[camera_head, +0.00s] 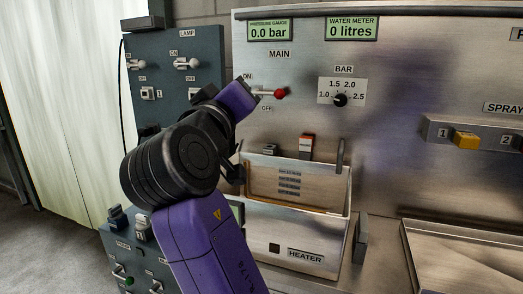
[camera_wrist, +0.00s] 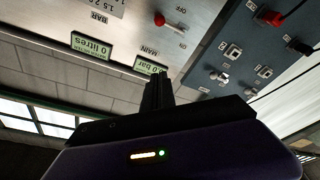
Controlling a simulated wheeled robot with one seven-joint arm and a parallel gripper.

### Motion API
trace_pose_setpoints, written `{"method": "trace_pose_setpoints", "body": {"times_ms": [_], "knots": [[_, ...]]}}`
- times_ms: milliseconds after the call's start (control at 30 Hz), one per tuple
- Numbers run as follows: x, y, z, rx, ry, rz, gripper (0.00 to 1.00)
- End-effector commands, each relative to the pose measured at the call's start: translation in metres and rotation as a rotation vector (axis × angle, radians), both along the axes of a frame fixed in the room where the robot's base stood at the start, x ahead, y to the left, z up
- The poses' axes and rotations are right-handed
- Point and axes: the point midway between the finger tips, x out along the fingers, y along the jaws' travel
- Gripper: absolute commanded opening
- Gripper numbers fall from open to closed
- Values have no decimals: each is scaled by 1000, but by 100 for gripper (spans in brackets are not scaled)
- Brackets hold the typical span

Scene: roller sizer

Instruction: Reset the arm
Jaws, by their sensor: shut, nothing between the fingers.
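My arm reaches up across the head view, and its purple hand is in front of the panel, just left of the red-tipped MAIN switch (camera_head: 280,93). My gripper (camera_wrist: 158,82) shows in the wrist view as dark fingers together, with nothing between them. In the wrist view the panel appears upside down, and the red switch knob (camera_wrist: 160,19) is beyond the fingertips and apart from them. In the head view the fingertips are hard to make out.
A grey-blue switch box (camera_head: 170,75) with LAMP switches is left of my arm. The steel heater tank (camera_head: 290,235) stands below the panel. A pressure dial (camera_head: 341,100) and a yellow spray switch (camera_head: 466,139) are to the right. A pale curtain (camera_head: 55,110) hangs at far left.

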Motion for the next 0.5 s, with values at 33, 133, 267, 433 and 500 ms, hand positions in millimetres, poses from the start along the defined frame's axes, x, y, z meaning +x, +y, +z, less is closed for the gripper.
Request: {"method": "trace_pose_setpoints", "body": {"times_ms": [33, 133, 267, 433, 500], "knots": [[0, 0, 0, 0, 0, 0, 0], [0, 4, 6, 2, -24, 18, 0], [-2, 15, 17, 9, -70, 69, 0], [-12, 29, 38, 30, -150, 157, 0], [-17, 36, 38, 42, -177, 204, 0]]}}
